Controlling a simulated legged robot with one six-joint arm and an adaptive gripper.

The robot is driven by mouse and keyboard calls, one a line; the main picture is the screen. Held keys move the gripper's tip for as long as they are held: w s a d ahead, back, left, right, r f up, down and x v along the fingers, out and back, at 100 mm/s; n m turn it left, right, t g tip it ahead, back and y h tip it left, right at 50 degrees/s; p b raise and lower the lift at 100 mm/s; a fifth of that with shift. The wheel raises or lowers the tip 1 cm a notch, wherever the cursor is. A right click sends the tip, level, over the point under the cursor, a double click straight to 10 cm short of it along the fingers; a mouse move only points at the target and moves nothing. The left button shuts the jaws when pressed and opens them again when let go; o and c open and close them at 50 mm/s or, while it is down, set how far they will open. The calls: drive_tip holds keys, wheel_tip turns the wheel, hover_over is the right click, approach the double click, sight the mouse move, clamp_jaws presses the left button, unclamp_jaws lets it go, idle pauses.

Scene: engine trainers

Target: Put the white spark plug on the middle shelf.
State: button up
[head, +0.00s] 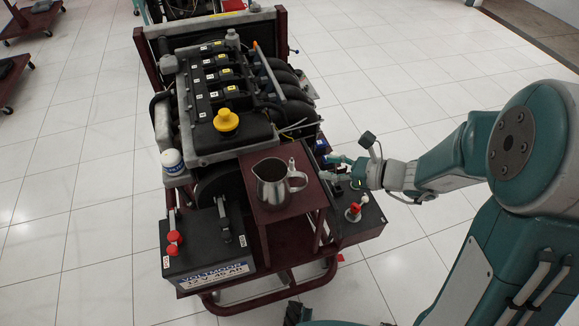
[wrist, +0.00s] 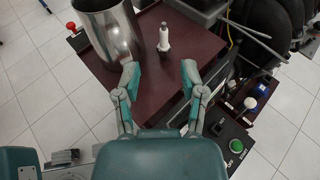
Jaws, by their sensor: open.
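The white spark plug (wrist: 164,40) stands upright on a dark red raised shelf (wrist: 150,88) in the wrist view. In the head view the spark plug (head: 291,165) shows small, just behind the pitcher, and the raised shelf (head: 285,217) stands at the front of the engine trolley. My gripper (wrist: 159,76) is open and empty, its fingertips apart over the shelf, short of the plug and roughly in line with it. In the head view my gripper (head: 335,167) is at the shelf's right side. I cannot tell which level is the middle shelf.
A steel pitcher (head: 272,183) stands on the same shelf, close to the plug; it also shows in the wrist view (wrist: 105,30). A battery (head: 208,243) is at the left, a control box (head: 357,215) at the right, and the engine (head: 228,95) behind. A lower red deck (head: 285,245) lies under the shelf.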

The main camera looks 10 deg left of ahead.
sight(291, 159)
drive_tip(key=shift+m, duration=0.3)
drive_tip(key=x, duration=1)
drive_tip(key=shift+w+a, duration=0.2)
drive_tip(key=shift+w, duration=0.15)
clamp_jaws()
